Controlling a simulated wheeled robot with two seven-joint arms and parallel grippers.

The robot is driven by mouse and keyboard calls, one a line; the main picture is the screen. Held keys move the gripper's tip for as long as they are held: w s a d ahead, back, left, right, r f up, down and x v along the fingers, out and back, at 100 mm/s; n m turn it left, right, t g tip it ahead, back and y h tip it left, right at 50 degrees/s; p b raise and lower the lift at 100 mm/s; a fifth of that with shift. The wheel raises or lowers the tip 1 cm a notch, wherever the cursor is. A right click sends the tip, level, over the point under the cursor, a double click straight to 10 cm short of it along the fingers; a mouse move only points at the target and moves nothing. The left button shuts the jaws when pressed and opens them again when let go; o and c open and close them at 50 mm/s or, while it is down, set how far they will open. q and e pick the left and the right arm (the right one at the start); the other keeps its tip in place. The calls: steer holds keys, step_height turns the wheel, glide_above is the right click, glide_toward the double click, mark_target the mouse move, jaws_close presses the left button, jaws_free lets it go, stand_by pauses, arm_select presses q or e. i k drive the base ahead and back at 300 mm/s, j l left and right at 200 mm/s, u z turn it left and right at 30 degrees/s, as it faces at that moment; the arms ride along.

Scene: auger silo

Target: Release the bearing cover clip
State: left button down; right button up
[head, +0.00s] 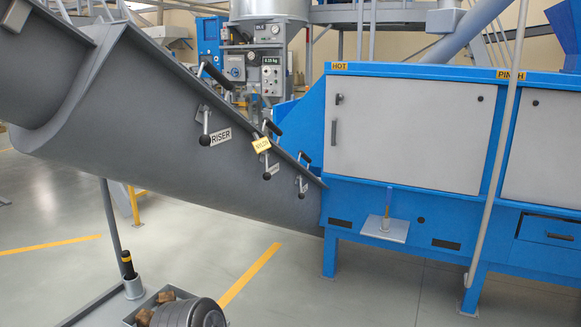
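A grey inclined auger trough (130,130) fills the left side of the head view and runs down to a blue machine. Several clips with black handles sit along its side. The upper clip (205,125) hangs by a white plate reading "RISER" (220,136). A middle clip (267,165) has a yellow tag (261,145) above it and a small plate beside it, too small to read. The lower clip (301,185) is near the trough's bottom end. I cannot tell which one is the bearing cover clip. Neither of my grippers is in view.
The blue machine (360,210) with light grey doors (410,130) stands at right, with a small shelf (385,229) on its front. A grey pole (497,150) crosses in front of it. A tray (165,295) with brown pieces is at bottom left. Open floor (265,285) lies between.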

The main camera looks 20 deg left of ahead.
mark_target(267, 176)
steer(key=i+j+z, duration=0.1)
steer(key=i+j, duration=0.2)
steer(key=i, duration=0.25)
steer(key=i+j+z, duration=0.1)
steer(key=i+j, duration=0.25)
steer(key=i, duration=0.15)
